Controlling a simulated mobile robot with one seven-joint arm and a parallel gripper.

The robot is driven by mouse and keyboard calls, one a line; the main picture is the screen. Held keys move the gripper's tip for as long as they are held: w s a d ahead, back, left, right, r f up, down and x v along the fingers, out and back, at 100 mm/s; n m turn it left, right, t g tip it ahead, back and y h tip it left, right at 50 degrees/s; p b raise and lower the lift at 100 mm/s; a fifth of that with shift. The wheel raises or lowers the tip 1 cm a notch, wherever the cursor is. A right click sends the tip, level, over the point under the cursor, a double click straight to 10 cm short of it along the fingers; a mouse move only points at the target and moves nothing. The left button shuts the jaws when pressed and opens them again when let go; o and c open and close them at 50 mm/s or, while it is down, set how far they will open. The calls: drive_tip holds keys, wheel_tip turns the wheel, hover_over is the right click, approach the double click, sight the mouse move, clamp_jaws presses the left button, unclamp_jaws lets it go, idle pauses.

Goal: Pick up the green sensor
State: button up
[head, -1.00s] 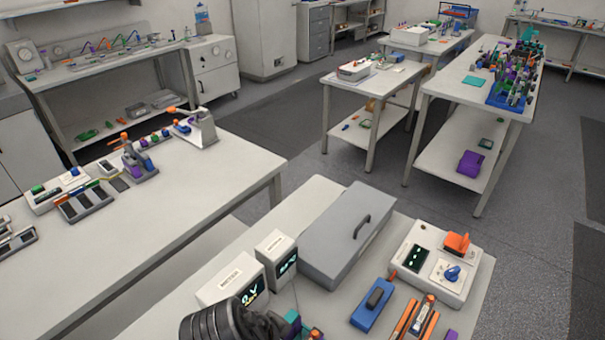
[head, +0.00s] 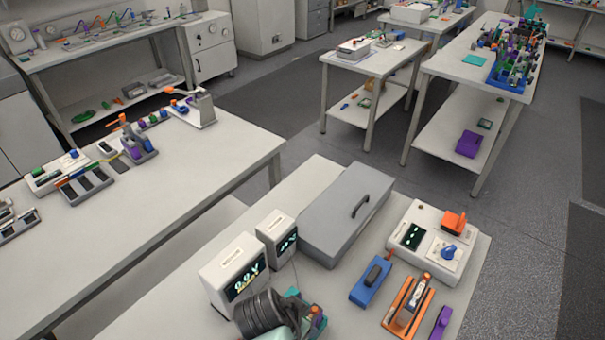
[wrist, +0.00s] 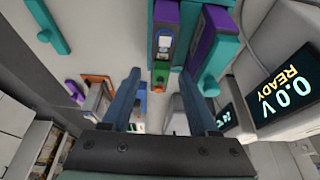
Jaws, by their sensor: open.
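In the wrist view my gripper (wrist: 159,88) is open, with its two blue-grey fingers apart. A small green part with an orange-red spot (wrist: 158,78) shows between the fingertips, at the end of an upright blue and white device (wrist: 164,40). It may be the green sensor; I cannot tell whether the fingers touch it. The device stands against a teal holder (wrist: 190,18) with a purple piece beside it. In the head view the teal piece (head: 292,293) shows beside my dark ribbed arm, which hides the gripper and most of that spot.
Close by stands a meter reading 0.0 V READY (wrist: 285,88), also in the head view (head: 238,276). A grey lidded case (head: 345,210), a blue box (head: 370,281), an orange cradle (head: 392,318), a purple piece (head: 440,322) and a white control unit (head: 424,217) share the bench.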

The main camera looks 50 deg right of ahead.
clamp_jaws()
idle(0.5)
